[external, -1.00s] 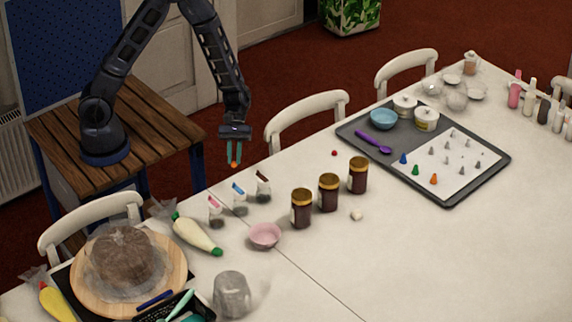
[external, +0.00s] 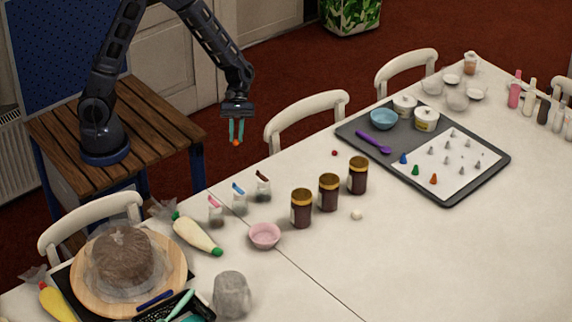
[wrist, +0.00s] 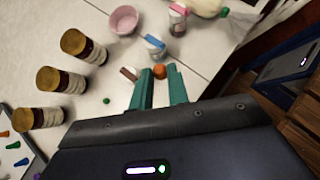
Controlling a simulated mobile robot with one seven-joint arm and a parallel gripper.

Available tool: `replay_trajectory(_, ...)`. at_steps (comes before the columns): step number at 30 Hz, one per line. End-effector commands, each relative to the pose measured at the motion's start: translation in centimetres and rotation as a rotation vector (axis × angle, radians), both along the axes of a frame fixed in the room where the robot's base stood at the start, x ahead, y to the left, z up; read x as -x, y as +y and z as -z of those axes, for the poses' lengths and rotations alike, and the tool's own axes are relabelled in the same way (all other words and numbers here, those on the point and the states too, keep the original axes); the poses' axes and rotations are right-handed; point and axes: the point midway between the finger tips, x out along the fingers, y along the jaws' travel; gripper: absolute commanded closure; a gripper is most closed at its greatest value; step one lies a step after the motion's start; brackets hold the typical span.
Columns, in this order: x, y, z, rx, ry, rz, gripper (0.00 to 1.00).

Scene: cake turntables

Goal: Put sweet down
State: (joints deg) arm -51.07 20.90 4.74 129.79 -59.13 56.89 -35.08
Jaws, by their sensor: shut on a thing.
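My gripper (external: 236,138) is shut on a small round orange sweet (external: 236,142), held between the tips of its teal fingers. In the external view it hangs in the air near the table's (external: 420,255) robot-side edge, beyond the small shaker bottles. In the wrist view the orange sweet (wrist: 160,71) shows at the fingertips. A small red ball (external: 334,153) and a pale round piece (external: 356,215) lie on the table near the jars.
Three brown jars with gold lids (external: 328,192) stand in a row. A pink bowl (external: 264,236), small shaker bottles (external: 239,200) and a piping bag (external: 197,234) are to the left. A dark tray (external: 455,200) lies to the right. The table's front right is clear.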

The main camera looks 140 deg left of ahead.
Motion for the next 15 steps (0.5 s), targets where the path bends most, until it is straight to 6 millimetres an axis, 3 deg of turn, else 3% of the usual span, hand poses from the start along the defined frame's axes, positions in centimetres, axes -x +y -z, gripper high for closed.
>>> replay_trajectory(8,-10.6,0.0,-0.1,-0.003,0.0,0.12,1.0)
replay_trajectory(15,-20.9,-2.4,-0.2,-0.003,0.0,0.228,1.0)
